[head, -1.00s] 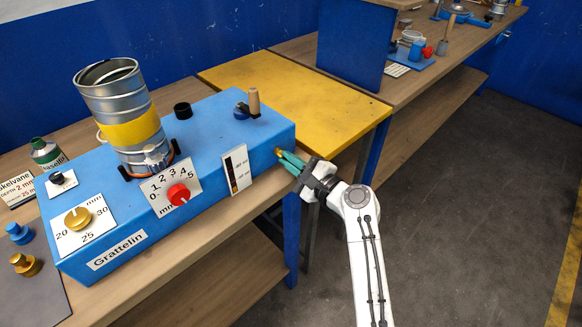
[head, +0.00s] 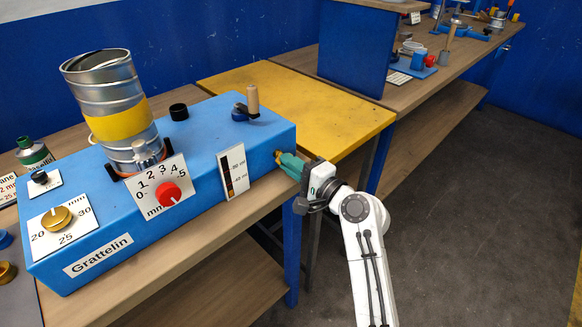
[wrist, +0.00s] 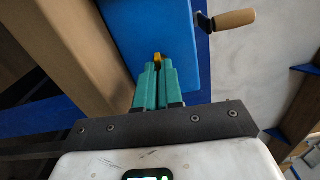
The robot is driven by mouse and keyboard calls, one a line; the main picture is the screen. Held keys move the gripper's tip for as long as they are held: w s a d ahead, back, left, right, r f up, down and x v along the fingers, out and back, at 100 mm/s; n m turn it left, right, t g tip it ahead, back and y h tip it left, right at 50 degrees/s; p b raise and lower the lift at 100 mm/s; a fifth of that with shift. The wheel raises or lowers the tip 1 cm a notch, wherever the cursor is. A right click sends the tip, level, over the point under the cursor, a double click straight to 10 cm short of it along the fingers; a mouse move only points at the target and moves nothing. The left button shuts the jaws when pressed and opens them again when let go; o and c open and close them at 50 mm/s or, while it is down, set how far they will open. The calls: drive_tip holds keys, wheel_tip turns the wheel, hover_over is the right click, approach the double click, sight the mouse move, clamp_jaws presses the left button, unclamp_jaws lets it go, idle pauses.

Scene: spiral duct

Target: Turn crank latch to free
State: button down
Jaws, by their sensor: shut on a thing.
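The blue machine (head: 95,208), labelled Grattelin, stands on the wooden bench. On its top right is a crank with an upright wooden handle (head: 252,100) on a blue base. In the wrist view the crank handle (wrist: 234,19) sticks out to the right. A small brass-coloured piece (head: 277,154) is on the machine's right end face, and I take it for the crank latch. My gripper (head: 279,158) has its green fingers shut on this piece. In the wrist view its tip (wrist: 157,56) shows at the fingertips (wrist: 155,66); the rest is hidden.
A yellow table (head: 315,98) stands beside the bench behind my gripper. A metal duct with a yellow band (head: 122,122) rises from the machine. A red knob (head: 168,194) and a brass dial (head: 56,219) are on its front. The floor at right is clear.

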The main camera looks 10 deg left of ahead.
drive_tip(key=shift+f, duration=0.1)
idle(0.3)
drive_tip(key=c, duration=1.3)
unclamp_jaws()
drive_tip(key=v, duration=1)
drive_tip(key=shift+s+d, duration=0.3)
